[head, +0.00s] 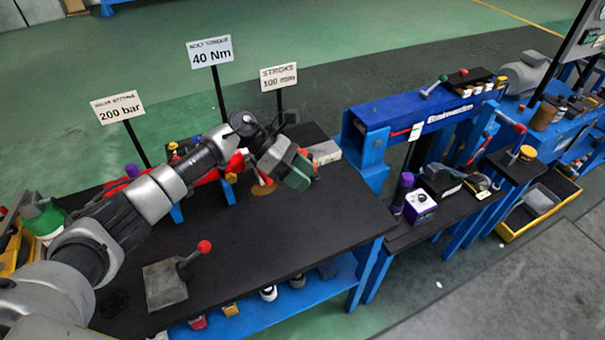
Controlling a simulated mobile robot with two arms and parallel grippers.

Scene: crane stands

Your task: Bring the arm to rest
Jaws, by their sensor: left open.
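My left arm (152,195) comes in from the lower left and reaches over the black-topped bench (335,215). Its gripper (304,170) hangs above the back middle of the bench, beside a red part (235,165) and a pale block (325,152). I see nothing clearly held in it; the fingertips are small and partly hidden by the green and grey gripper body. My right gripper is not in view.
A grey block with a red-knobbed lever (167,285) stands at the bench front. Three signs on posts, including "40 Nm" (211,52), rise behind. A blue press frame (430,108) stands right. The bench's right front is clear.

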